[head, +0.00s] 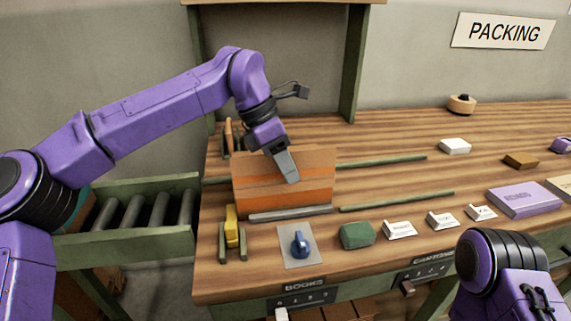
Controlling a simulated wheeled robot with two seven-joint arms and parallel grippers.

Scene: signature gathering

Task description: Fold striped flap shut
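The striped flap (262,188) is tan and orange and belongs to the cardboard box on the bench. It seems to face me at a slant, and I cannot tell how far it is folded. My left gripper (289,173) comes down from above, its grey fingers together as one block. The fingertips overlap the upper middle of the striped surface and seem to touch it. They hold nothing that I can see. Part of the box is hidden behind the gripper. My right arm shows at the lower right, but its gripper is out of view.
A grey bar (290,213) lies along the box's front. A yellow tool (231,226), a blue knob on a plate (300,246) and a green block (357,235) stand in front. White cards (399,231), a purple box (523,199) and green rails (398,202) lie to the right.

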